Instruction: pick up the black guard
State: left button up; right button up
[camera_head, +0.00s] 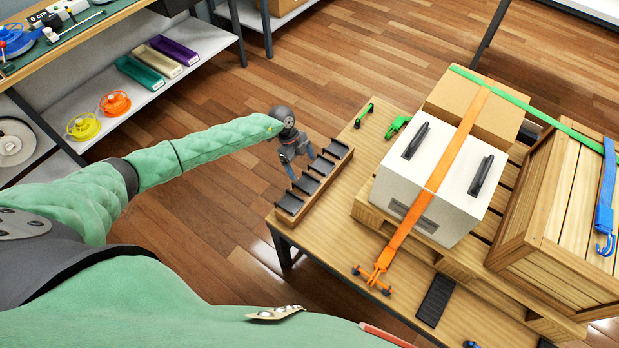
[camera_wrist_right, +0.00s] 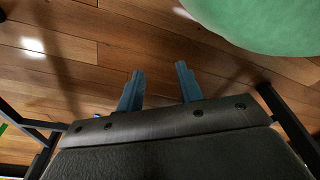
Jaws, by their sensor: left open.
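Several black guards (camera_head: 307,184) sit in a row in a wooden rack (camera_head: 318,187) at the table's left edge in the head view. Another flat black guard (camera_head: 436,300) lies alone on the table's front part. My left gripper (camera_head: 302,167) is open at the rack's left side, close to the guards. I cannot tell whether its fingers touch one. My right gripper (camera_wrist_right: 158,78) shows in the right wrist view with its two blue fingers apart and nothing between them. It points at the wooden floor.
A white box (camera_head: 437,180) under an orange strap (camera_head: 443,170) stands on a pallet. A cardboard box (camera_head: 474,106) is behind it, and a wooden crate (camera_head: 565,215) is at right. Green ratchet parts (camera_head: 397,126) lie near the rack. Shelves (camera_head: 150,75) stand at upper left.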

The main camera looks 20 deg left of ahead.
aim_at(309, 185)
pick_arm(q)
jog(key=shift+s+d+f+b, duration=0.35)
jog(key=shift+s+d+f, duration=0.05)
jog(key=shift+s+f, duration=0.1)
jog(key=shift+f, duration=0.15)
jog(key=shift+w+d+f, duration=0.15)
jog(key=shift+w+f, duration=0.05)
jog(key=shift+f, duration=0.35)
jog(key=b+x, duration=0.3)
jog(key=x, duration=0.1)
jog(key=shift+s+f+b, duration=0.1)
jog(key=shift+s+b, duration=0.2)
jog(key=shift+b, duration=0.05)
jog(key=shift+f, duration=0.1)
pick_arm(e)
jog(key=w+a+r, duration=0.3)
jog(key=w+r, duration=0.2)
jog(key=r, duration=0.3)
jog(key=shift+a, duration=0.4)
pick_arm(q)
jog(key=shift+f, duration=0.2)
jog(key=shift+c, duration=0.2)
jog(key=c, duration=1)
pick_arm(e)
jog(key=shift+w+r, duration=0.1)
